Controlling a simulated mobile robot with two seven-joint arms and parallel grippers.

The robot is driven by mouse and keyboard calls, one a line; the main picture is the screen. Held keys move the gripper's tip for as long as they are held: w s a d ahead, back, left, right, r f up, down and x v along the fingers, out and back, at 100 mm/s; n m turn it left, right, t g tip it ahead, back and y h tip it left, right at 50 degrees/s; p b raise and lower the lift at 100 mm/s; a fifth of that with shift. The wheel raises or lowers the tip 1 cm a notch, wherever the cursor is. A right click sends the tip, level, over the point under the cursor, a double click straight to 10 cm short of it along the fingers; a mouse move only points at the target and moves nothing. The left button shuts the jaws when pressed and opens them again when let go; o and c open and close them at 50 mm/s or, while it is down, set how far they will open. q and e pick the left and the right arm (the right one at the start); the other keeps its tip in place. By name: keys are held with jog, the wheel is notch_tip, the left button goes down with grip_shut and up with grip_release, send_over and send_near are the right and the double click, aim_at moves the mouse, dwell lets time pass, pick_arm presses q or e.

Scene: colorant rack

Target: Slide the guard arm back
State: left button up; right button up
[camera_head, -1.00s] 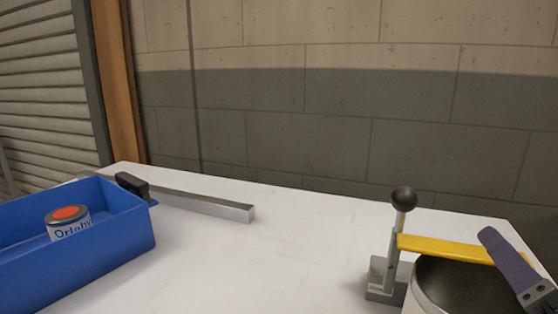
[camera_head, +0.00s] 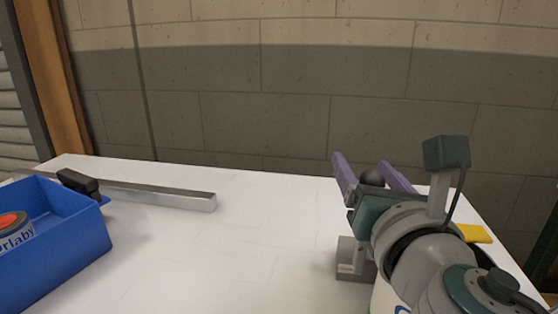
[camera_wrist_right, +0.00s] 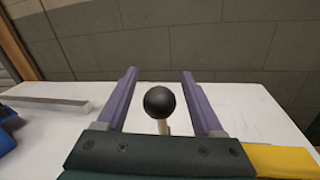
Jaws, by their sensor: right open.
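The guard arm is a yellow bar (camera_head: 474,233) with a black ball knob (camera_head: 372,177) on a post that rises from a grey bracket (camera_head: 350,262). In the head view my right gripper (camera_head: 372,170) and wrist hide most of the bar and post. The gripper is open, with its purple fingers on either side of the knob. In the right wrist view the knob (camera_wrist_right: 159,102) sits between the two fingers, apart from both. The yellow bar (camera_wrist_right: 280,161) shows at the lower right there. My left gripper is not in view.
A blue bin (camera_head: 60,246) with a can (camera_head: 14,238) in it stands at the left. A metal rail (camera_head: 160,196) with a black handle (camera_head: 78,183) lies behind it. A white container (camera_head: 384,297) is under my right arm. The middle of the white table (camera_head: 230,255) is clear.

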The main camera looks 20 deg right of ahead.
jog(key=shift+w, duration=0.1)
grip_shut()
dwell(0.5)
dwell(0.9)
